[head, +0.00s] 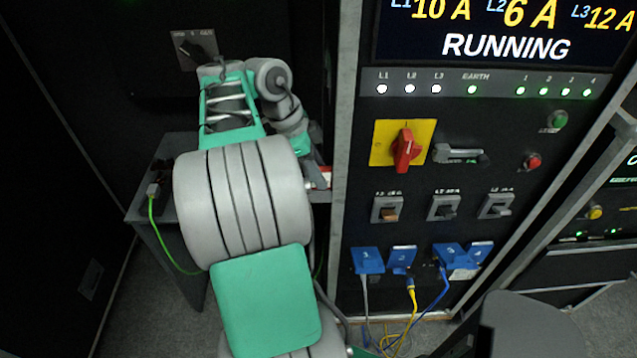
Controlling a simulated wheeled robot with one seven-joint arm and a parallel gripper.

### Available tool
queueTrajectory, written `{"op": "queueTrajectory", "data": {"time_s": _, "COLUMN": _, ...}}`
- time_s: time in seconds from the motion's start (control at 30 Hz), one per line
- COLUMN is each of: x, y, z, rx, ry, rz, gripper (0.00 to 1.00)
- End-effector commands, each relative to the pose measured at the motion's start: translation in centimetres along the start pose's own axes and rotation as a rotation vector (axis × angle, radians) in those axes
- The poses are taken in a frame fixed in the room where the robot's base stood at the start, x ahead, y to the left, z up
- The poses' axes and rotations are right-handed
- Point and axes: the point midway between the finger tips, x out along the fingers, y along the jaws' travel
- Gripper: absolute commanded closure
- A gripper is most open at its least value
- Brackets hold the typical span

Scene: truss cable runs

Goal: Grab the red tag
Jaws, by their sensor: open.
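A small red and white piece (322,177) shows just right of my arm's large grey joint, beside the cabinet's left frame. It is partly hidden by my arm, and I cannot tell if it is the red tag. No other tag can be made out clearly. My arm rises from the bottom, bends over at the top and comes back down behind its own large joint. My gripper's fingers are hidden there, so its distance from the red and white piece cannot be seen.
A grey table (180,145) stands behind my arm, with a green cable (160,235) hanging from its left side. The cabinet (400,225) on the right carries a red rotary switch (405,150) on a yellow plate and blue plugs (368,260) with cables trailing to the floor.

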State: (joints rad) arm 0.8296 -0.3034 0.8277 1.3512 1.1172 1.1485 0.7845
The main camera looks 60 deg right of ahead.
Motion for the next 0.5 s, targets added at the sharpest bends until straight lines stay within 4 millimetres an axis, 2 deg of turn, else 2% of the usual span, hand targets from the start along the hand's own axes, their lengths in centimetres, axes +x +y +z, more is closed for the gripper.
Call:
{"op": "queueTrajectory", "data": {"time_s": 0.1, "x": -0.08, "y": -0.01, "z": -0.01, "rx": -0.001, "ry": 0.0, "rz": 0.0, "gripper": 0.58}}
{"op": "queueTrajectory", "data": {"time_s": 0.5, "x": -0.1, "y": -0.01, "z": 0.01, "rx": -0.002, "ry": 0.0, "rz": 0.0, "gripper": 0.91}}
